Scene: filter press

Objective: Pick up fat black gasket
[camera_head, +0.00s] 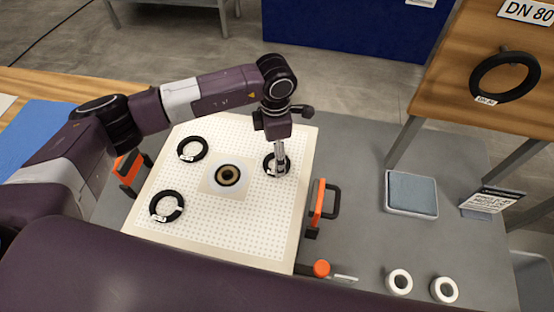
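Three black gaskets with white labels lie on a white perforated plate (235,245): one at the upper left (181,154), one at the lower left (154,211), one at the right (266,168). Another black ring (476,75) is on the wooden board at the upper right. I cannot tell for sure which is the fat one. My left gripper (281,170) points down at the right gasket and hides part of it. Its fingers are seen close together, and I cannot tell whether they hold the ring. My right gripper is not in view.
The plate has a central hole (228,175) with a pale ring around it. Orange-and-black clamps (318,202) stand at its sides. A grey-blue pad in a tray (411,194), a small sign (491,201) and two white rolls (399,281) are on the grey table at right.

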